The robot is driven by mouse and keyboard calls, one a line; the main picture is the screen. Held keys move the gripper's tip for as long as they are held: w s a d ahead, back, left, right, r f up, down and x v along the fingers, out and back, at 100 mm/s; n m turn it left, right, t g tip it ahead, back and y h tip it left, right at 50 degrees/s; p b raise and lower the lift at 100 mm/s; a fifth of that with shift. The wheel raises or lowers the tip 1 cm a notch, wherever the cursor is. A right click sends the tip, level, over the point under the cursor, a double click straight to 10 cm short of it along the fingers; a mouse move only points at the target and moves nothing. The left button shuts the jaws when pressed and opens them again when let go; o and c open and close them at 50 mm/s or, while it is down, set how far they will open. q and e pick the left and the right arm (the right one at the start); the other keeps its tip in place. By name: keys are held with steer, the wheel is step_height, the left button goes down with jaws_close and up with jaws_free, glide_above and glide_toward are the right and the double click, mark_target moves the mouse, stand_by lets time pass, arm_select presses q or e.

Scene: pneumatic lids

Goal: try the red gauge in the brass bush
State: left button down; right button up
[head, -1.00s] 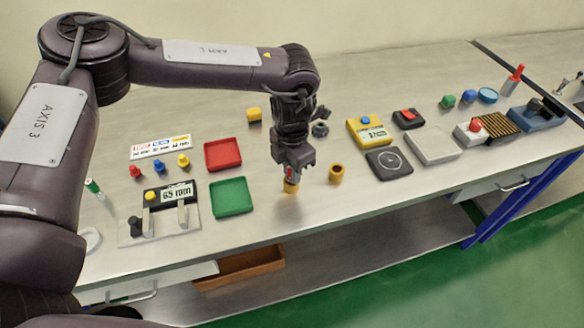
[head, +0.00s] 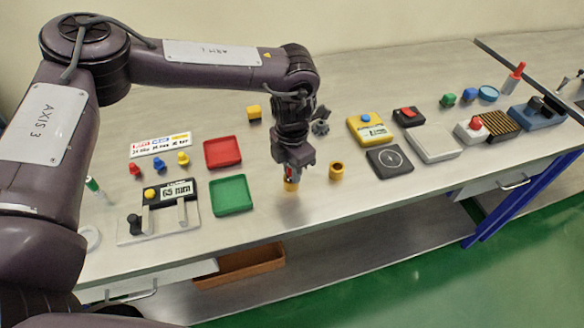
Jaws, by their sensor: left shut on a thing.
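My left gripper (head: 289,171) points down near the front middle of the bench, shut on the red gauge (head: 289,173), of which only a little red shows between the fingers. Directly below it stands a brass bush (head: 291,186), its top partly hidden by the fingers. I cannot tell how deep the gauge sits in it. A second brass bush (head: 336,171), with its open bore showing, stands to the right, apart from the gripper. My right gripper is not in view.
Red tray (head: 238,152) and green tray (head: 249,202) lie left of the gripper. Red, blue and yellow pegs (head: 159,167) stand by a label card, behind a 65 mm display stand (head: 139,238). A dark dial pad (head: 376,171) lies to the right.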

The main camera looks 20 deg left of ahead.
arm_select(q)
steer(key=shift+r+p, duration=0.95)
steer(key=shift+r, duration=0.25)
stand_by(0.9)
steer(key=shift+r+p, duration=1.9)
steer(key=shift+r, duration=0.55)
